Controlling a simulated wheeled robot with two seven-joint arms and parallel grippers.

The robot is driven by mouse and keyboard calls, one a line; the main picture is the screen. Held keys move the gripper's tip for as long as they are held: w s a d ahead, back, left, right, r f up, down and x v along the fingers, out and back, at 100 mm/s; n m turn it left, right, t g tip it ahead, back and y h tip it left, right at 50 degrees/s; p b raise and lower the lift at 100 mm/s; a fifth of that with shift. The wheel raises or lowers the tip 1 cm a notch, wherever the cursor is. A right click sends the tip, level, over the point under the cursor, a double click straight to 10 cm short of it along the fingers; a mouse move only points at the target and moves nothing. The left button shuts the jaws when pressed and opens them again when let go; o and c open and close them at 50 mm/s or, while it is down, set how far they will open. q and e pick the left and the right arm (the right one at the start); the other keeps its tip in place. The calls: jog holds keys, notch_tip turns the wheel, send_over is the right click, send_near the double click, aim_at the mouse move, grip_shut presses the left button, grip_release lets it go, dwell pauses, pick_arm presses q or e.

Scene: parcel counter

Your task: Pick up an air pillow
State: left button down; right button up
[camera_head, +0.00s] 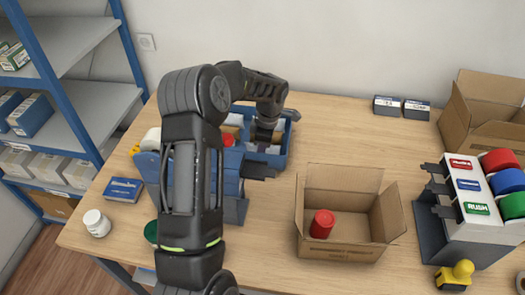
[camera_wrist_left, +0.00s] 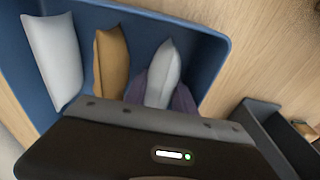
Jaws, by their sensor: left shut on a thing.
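A blue bin (camera_head: 276,160) stands at the back of the counter, partly hidden by my left arm. In the left wrist view the same bin (camera_wrist_left: 210,35) holds a pale pillow (camera_wrist_left: 55,58) at the left, a tan pillow (camera_wrist_left: 110,62) in the middle and a light grey pillow (camera_wrist_left: 163,74) at the right. Something purple (camera_wrist_left: 184,99) shows beside and behind the grey one. My left gripper (camera_head: 264,134) points down into the bin and is shut on a pillow. Its fingertips are hidden, so I cannot tell surely which pillow.
An open carton (camera_head: 340,250) with a red cylinder (camera_head: 322,224) inside stands front centre. A tape dispenser (camera_head: 465,195) with coloured rolls and another open carton (camera_head: 488,110) are at the right.

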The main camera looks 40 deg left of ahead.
pick_arm(q)
jog(key=shift+r, duration=0.15)
notch_tip(320, 180, up, 10)
jog(key=shift+f, duration=0.15)
dwell(0.7)
